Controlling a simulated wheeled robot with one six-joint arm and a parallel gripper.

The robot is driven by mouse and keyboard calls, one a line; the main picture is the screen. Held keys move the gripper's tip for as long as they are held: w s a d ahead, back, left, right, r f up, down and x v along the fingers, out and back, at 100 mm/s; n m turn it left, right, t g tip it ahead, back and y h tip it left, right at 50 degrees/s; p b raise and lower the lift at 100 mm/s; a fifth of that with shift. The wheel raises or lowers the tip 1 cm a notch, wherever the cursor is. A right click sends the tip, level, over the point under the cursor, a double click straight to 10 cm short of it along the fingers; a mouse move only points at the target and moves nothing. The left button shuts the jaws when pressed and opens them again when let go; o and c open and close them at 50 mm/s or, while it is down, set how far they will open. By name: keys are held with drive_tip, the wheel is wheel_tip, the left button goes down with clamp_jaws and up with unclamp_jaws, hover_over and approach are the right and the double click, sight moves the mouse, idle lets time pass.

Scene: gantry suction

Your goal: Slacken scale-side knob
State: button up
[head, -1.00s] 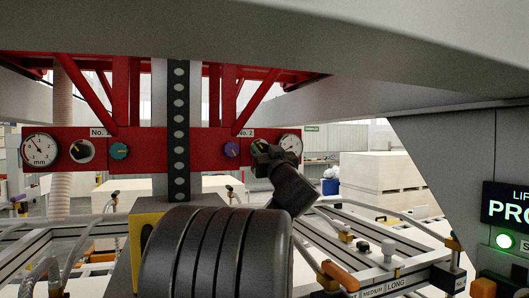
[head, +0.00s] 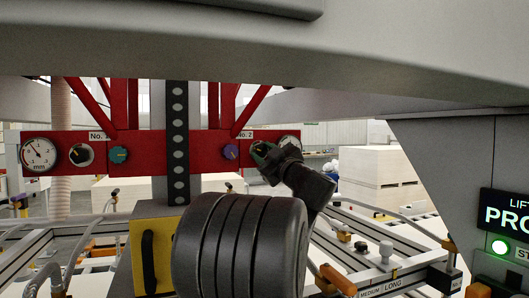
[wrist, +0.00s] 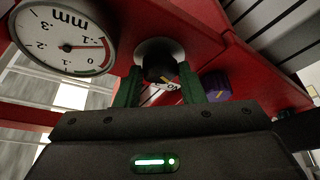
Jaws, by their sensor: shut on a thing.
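The scale-side knob (wrist: 160,66) is black with a yellow pointer mark and a pale round collar behind it. It sits on the red beam beside the No. 2 dial gauge (wrist: 68,42), which appears upside down in the wrist view. My gripper (wrist: 160,88) is shut on this knob, with one green finger on each side. The head view shows my gripper (head: 262,156) at the beam's right end, covering much of the knob and part of the gauge. The gauge needle lies between the -1 and 0 marks.
A purple knob (head: 231,152) is close to my gripper on the same beam. A teal knob (head: 118,155), another black knob (head: 81,155) and a second gauge (head: 39,154) are at the left. A dark upright with holes (head: 178,130) stands mid-beam.

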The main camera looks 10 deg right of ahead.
drive_tip(key=shift+n, duration=0.3)
drive_tip(key=o, duration=1)
drive_tip(key=shift+s+d, duration=0.1)
drive_tip(key=b+v, duration=0.4)
drive_tip(key=v, duration=0.9)
drive_tip(key=shift+s+d, duration=0.15)
drive_tip(key=shift+s, duration=0.15)
